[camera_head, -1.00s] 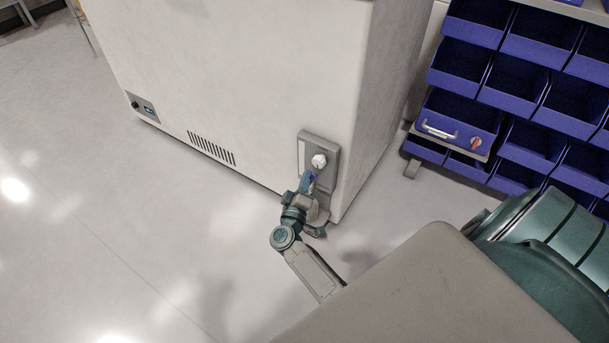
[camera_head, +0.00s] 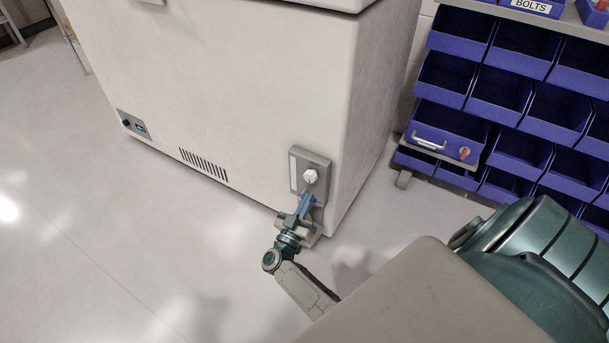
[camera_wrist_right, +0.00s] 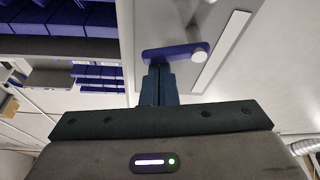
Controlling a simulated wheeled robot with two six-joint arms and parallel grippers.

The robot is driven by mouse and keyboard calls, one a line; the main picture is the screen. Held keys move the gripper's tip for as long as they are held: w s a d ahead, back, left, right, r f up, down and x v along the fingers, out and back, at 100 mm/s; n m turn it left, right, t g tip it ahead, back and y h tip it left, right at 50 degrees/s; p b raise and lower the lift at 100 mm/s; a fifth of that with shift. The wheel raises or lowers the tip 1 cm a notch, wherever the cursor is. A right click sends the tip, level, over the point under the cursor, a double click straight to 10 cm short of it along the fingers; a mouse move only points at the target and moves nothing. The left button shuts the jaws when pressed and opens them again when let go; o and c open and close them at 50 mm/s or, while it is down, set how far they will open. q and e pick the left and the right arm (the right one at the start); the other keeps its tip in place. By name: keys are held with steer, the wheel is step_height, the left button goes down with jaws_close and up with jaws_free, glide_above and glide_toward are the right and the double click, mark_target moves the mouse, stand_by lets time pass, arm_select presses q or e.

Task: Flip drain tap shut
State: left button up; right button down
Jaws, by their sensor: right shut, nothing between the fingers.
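The drain tap is on a grey plate (camera_head: 298,172) low on the white chest's front, near its right corner, with a pale round knob (camera_head: 311,176). In the right wrist view, the tap's blue lever (camera_wrist_right: 168,53) lies roughly level across the picture, with its pivot at the right end. My right gripper (camera_head: 307,199) is just below the knob in the head view. Its fingers (camera_wrist_right: 158,69) are shut and empty, with the tips at the lever's left part. I cannot tell whether they touch it. My left gripper is not in view.
The white chest (camera_head: 230,90) fills the upper middle, with a vent (camera_head: 204,165) low on its front. A rack of blue bins (camera_head: 500,90) stands to its right. A blue case with a handle and red knob (camera_head: 445,135) is among them. The floor at left is clear.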

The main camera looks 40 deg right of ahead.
steer(key=shift+f+m, duration=0.1)
steer(key=shift+m, duration=0.2)
steer(key=shift+s+a, duration=0.1)
steer(key=p+v, duration=0.1)
steer(key=v, duration=0.9)
steer(key=shift+a+f, duration=0.2)
steer(key=shift+a, duration=0.05)
